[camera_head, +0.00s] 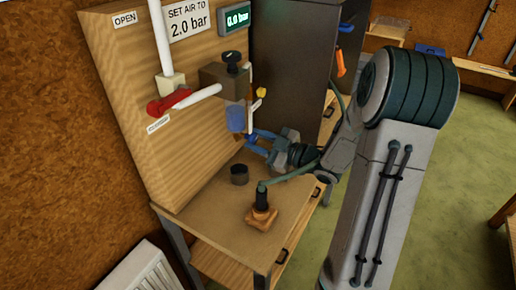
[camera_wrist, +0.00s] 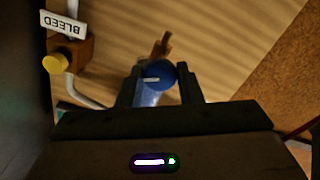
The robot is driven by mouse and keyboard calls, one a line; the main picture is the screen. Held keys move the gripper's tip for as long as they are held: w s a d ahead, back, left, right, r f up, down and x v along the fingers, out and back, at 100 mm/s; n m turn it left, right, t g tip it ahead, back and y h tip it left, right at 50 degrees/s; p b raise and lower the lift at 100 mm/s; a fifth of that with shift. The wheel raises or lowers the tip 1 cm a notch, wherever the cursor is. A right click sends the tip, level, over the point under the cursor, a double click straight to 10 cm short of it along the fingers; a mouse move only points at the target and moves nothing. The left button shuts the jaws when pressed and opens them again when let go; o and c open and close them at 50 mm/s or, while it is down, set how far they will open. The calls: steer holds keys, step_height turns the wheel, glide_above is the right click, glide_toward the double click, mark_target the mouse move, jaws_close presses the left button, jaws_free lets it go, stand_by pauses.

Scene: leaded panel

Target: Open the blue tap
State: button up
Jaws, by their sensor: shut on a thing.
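The blue tap (camera_wrist: 158,74) shows in the wrist view as a round blue head with a small white mark, in front of the wooden panel. Its blue body runs down between my fingers. My gripper (camera_wrist: 160,82) has one dark finger on each side of it and is shut on it. In the head view my gripper (camera_head: 254,141) reaches the panel's right part from the right, below the yellow knob. The tap's outline is hard to tell apart from my fingers there.
A yellow knob (camera_wrist: 54,64) sits by the BLEED label (camera_wrist: 63,24). The panel carries a red lever (camera_head: 169,103), a black-knobbed regulator (camera_head: 226,75) and a display (camera_head: 236,20) reading 0.0 bar. A dark pot (camera_head: 239,175) and an orange-based object (camera_head: 262,216) stand on the bench.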

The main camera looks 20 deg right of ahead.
steer(key=n+b, duration=0.2)
steer(key=b, duration=0.1)
steer(key=f+n+b, duration=0.1)
steer(key=b, duration=0.2)
steer(key=shift+n, duration=0.4)
steer(key=n+b, duration=0.3)
steer(key=b, duration=0.3)
steer(key=shift+r, duration=0.1)
steer(key=n+b, duration=0.3)
steer(key=b, duration=0.1)
steer(key=shift+r, duration=0.15)
steer(key=shift+r+n+b, duration=0.15)
steer(key=shift+n+b, duration=0.25)
steer(key=shift+b, duration=0.45)
steer(key=shift+r, duration=0.1)
steer(key=o, duration=1)
steer(key=shift+c, duration=0.2)
steer(key=v, duration=1.4)
steer(key=shift+b, duration=0.45)
